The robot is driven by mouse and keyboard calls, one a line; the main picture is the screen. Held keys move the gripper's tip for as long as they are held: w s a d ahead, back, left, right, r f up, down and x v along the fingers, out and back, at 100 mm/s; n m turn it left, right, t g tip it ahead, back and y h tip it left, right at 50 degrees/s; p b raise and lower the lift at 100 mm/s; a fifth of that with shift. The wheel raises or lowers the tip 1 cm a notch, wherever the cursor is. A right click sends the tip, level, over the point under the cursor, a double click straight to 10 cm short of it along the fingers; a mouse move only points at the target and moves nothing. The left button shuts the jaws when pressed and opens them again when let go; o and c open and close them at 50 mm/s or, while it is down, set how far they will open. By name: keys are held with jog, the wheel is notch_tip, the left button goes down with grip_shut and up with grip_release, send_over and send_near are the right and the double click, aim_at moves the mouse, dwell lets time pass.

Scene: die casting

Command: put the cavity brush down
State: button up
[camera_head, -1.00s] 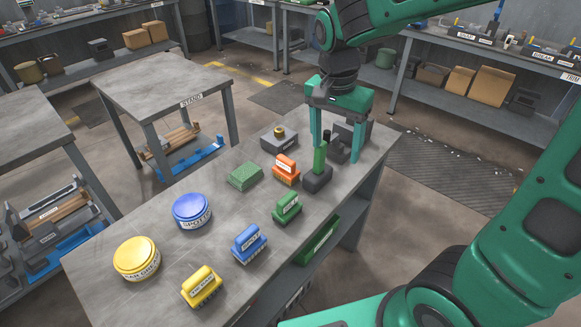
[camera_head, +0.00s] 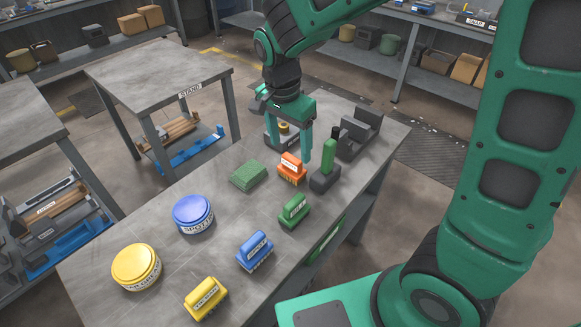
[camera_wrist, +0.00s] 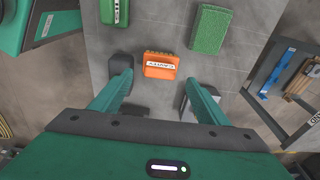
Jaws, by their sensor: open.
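The orange cavity brush (camera_head: 291,172) stands on the grey table, its white label facing up. In the wrist view the brush (camera_wrist: 160,65) lies between the lines of my two fingers, just ahead of them, with a gap on each side. My gripper (camera_head: 289,155) is open and empty, fingers pointing down at the brush. The frames do not clearly show how far the fingertips are above the table. Nothing holds the brush.
A dark block with a green handle (camera_head: 329,160) stands close right of the brush. A green pad (camera_head: 248,175) lies to its left. Green (camera_head: 294,211), blue (camera_head: 254,250) and yellow (camera_head: 206,298) brushes and two round tins stand nearer. The table's left middle is clear.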

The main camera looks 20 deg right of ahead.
aim_at(292, 157)
jog(key=shift+w+d+f, duration=0.1)
jog(key=shift+d+f, duration=0.05)
jog(key=shift+f, duration=0.85)
jog(key=shift+w+d+f, duration=0.1)
jog(key=shift+f, duration=0.9)
jog(key=shift+w+d+f, duration=0.1)
jog(key=shift+d+f, duration=0.05)
jog(key=shift+f, duration=0.85)
jog(key=c, duration=1.3)
jog(key=shift+r, duration=0.1)
